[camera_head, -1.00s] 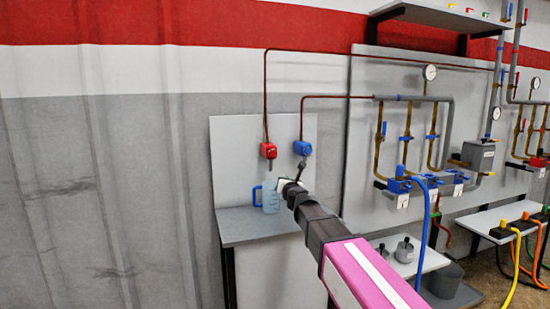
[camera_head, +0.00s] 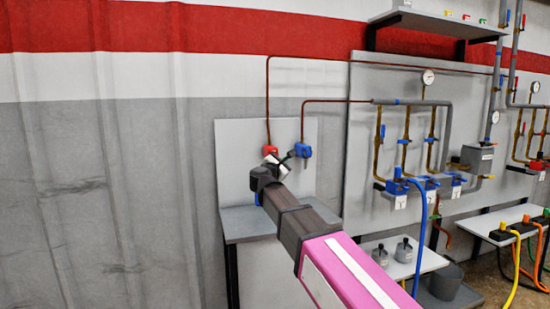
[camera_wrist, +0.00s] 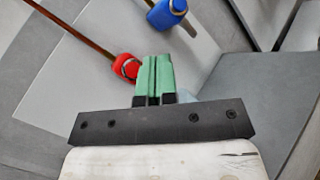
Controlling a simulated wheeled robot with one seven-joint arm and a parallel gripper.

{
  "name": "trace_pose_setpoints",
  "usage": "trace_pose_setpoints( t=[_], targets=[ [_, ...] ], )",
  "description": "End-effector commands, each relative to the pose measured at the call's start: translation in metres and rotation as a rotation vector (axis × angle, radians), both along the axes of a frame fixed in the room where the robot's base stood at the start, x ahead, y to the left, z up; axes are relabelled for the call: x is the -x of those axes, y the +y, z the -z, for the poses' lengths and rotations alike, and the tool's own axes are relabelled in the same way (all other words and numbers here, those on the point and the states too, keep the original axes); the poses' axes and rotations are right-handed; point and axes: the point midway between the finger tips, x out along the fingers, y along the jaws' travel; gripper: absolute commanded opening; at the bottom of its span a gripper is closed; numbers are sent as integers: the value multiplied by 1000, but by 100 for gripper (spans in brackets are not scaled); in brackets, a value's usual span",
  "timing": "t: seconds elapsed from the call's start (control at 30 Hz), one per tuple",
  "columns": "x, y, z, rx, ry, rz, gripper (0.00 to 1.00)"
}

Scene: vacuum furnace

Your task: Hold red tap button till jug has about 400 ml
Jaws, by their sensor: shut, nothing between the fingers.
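The red tap (camera_head: 269,150) is on the grey backboard, at the end of a copper pipe. It also shows in the wrist view (camera_wrist: 126,66), just left of my gripper's green fingertips (camera_wrist: 155,60). The fingers are shut together and empty. In the head view my gripper (camera_head: 272,161) is just below the red tap; whether it touches the button cannot be told.
A blue tap (camera_head: 303,150) is right of the red one, close to my gripper. The grey shelf (camera_head: 240,224) lies below the taps. A board with pipes and gauges (camera_head: 365,130) is further right. The wall to the left is clear.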

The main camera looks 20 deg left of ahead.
Motion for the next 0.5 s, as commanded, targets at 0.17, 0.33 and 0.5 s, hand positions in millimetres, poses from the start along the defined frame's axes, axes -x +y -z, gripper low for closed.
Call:
trace_pose_setpoints(
  t=[0.17, 0.33, 0.5],
  targets=[
    [0, 0, 0, 1, 0, -1, 0],
    [-5, 3, 0, 2, 1, -1, 0],
    [-16, 10, 0, 2, 1, -1, 0]
  ],
)
